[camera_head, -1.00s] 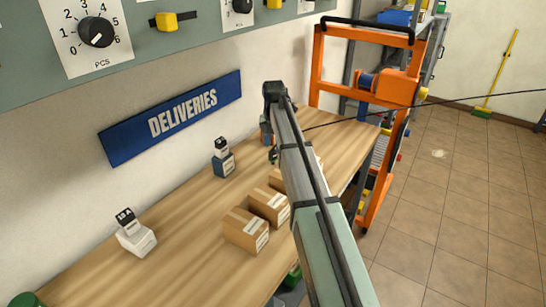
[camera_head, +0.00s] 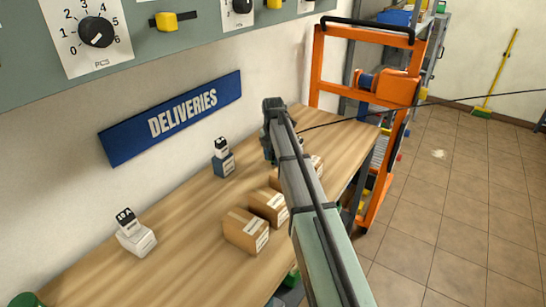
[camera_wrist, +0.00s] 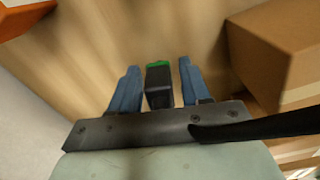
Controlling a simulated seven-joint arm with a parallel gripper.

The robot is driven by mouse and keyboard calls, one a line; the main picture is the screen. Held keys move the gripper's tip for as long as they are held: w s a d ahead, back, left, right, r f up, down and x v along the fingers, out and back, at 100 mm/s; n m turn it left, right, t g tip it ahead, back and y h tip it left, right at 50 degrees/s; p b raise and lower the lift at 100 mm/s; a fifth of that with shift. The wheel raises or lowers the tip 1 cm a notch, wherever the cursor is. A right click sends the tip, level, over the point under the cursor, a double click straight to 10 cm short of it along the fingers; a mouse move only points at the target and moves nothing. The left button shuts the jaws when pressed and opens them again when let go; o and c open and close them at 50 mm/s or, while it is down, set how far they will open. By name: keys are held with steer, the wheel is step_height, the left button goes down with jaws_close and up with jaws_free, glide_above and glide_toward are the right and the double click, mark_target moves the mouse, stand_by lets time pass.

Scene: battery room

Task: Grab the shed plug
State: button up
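A small black plug-like piece with a green end (camera_wrist: 158,85) stands between my gripper's two blue fingers in the wrist view; I take it for the shed plug, though no label shows. My gripper (camera_wrist: 157,82) is open around it, with a narrow gap on each side. In the head view my arm reaches over the wooden bench, and its end hides the plug and most of the gripper.
Several cardboard boxes (camera_head: 246,231) stand on the wooden bench (camera_head: 185,245); one box (camera_wrist: 270,60) is close to the right of my gripper. An orange frame (camera_head: 316,70) stands behind.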

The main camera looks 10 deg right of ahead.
jaws_close()
steer(key=shift+r, duration=0.15)
